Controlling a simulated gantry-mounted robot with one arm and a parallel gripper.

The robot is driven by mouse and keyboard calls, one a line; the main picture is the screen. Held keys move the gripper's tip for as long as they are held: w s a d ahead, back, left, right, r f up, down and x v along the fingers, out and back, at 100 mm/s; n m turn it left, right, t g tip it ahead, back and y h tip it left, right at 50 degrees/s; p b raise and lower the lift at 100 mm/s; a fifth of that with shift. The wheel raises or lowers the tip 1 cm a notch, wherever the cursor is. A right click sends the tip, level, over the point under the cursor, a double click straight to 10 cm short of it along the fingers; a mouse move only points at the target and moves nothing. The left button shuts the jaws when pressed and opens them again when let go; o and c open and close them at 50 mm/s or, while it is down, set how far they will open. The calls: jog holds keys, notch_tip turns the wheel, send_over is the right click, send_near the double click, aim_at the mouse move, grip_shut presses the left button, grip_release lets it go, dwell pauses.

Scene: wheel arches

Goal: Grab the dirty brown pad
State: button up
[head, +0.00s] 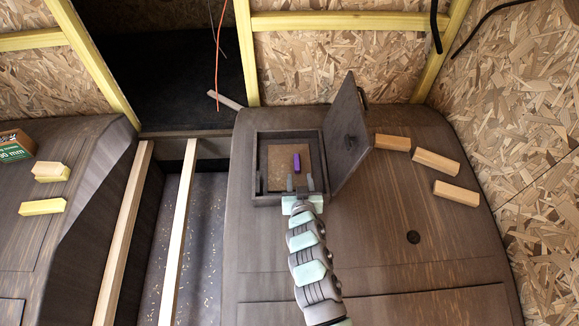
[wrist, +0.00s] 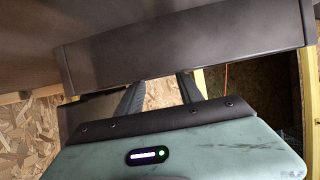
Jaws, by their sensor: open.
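A flat brown square surface (head: 278,162) fills the floor of the open dark box (head: 253,150). It is the only brown pad-like thing I see, and I cannot tell if it is a loose pad or the box's floor. A small purple block (head: 297,162) stands or lies on it. My gripper (head: 300,182) is open at the box's near edge, its fingers pointing toward the brown surface. Nothing shows between the fingers. In the wrist view the two dark fingers of my gripper (wrist: 163,88) are apart below a dark box-like wall (wrist: 185,45), and no pad shows.
The box's hinged lid (head: 347,135) stands open on the right. Several wooden blocks (head: 435,161) lie right of it on the dark wheel arch (head: 400,250). Wooden rails (head: 180,225) span a gap at left. A green box (head: 14,146) and more blocks (head: 46,190) sit far left.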

aim_at(298, 170)
jog(key=shift+x, duration=2.65)
jog(key=shift+a+r, duration=0.1)
jog(key=shift+a, duration=0.1)
jog(key=shift+c, duration=0.5)
grip_shut()
